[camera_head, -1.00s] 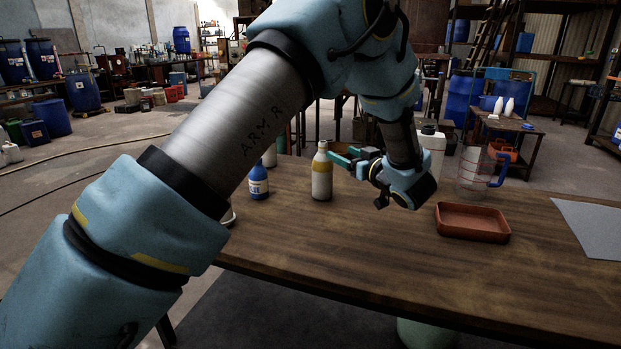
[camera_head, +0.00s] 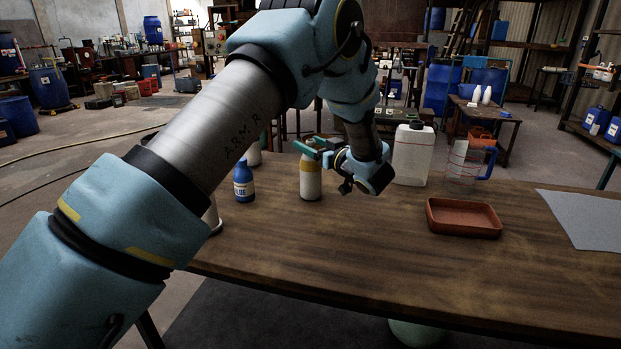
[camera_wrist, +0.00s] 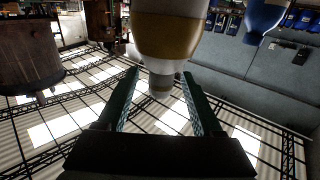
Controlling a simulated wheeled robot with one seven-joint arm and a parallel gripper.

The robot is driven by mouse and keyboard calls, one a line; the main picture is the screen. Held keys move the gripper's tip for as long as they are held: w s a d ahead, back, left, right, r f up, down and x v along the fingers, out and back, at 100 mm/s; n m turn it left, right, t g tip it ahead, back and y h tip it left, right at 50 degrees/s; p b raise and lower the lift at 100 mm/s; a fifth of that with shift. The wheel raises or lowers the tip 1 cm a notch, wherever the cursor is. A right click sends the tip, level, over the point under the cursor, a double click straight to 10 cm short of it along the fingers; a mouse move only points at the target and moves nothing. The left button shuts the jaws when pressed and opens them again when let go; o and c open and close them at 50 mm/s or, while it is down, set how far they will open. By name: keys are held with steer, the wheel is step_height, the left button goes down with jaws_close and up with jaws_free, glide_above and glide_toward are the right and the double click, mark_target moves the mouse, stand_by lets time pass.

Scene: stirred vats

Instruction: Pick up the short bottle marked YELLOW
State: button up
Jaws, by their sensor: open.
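A pale bottle with a yellow band (camera_head: 311,182) stands upright on the wooden table. Its lettering is not readable, and its top is partly hidden by my fingers in the head view. My gripper (camera_head: 313,147) is open at the height of the bottle's top, coming from the right. In the wrist view the picture is upside down: the banded bottle (camera_wrist: 168,40) hangs from the top edge. Its neck and cap point down between the two spread teal fingers of my gripper (camera_wrist: 161,73). I cannot tell whether they touch it.
A blue bottle (camera_head: 244,182) stands left of the banded bottle. A white jug (camera_head: 412,158), a clear measuring jug (camera_head: 460,165) and a red-brown tray (camera_head: 464,230) are to the right. A grey sheet (camera_head: 588,216) lies at the far right. The front middle of the table is clear.

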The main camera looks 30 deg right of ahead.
steer(key=w, duration=0.3)
steer(key=shift+a+p, duration=0.25)
steer(key=shift+p, duration=0.05)
jaws_close()
stand_by(1.1)
